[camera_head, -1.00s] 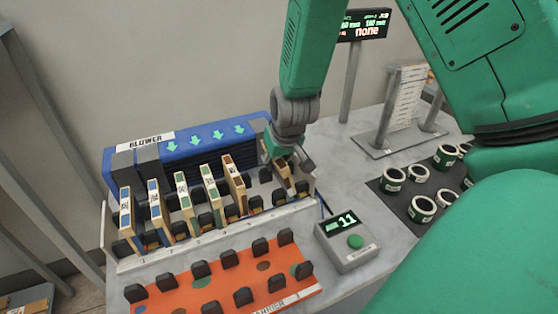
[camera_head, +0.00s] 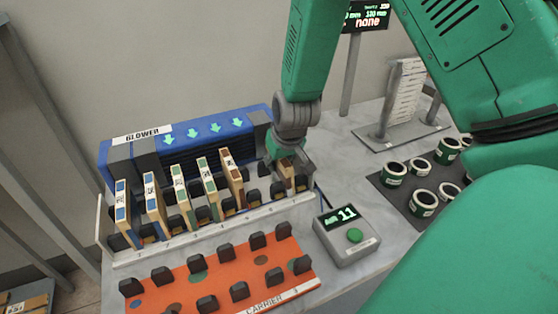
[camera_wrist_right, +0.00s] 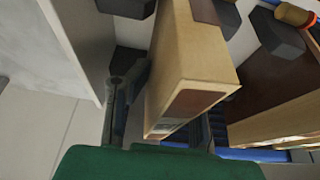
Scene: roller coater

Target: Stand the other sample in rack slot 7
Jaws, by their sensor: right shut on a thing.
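My right gripper (camera_head: 286,162) is at the right end of the rack (camera_head: 215,222), in front of the blower. It is shut on a wooden sample (camera_head: 287,176), which stands about upright among the black holders there. In the right wrist view the sample (camera_wrist_right: 190,65) is a pale wooden block with a brown patch, between the two fingers (camera_wrist_right: 160,110). Whether its foot rests in the slot is hidden. Several other samples with blue, green and brown patches, such as the brown one (camera_head: 231,177), stand in the rack to the left. My left gripper is not in view.
The blue blower (camera_head: 200,145) stands close behind the rack. An orange carrier (camera_head: 225,275) with black holders lies in front. A box with a green button and display (camera_head: 347,236) is to the right. Several green-banded cups (camera_head: 424,203) stand on a dark mat farther right.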

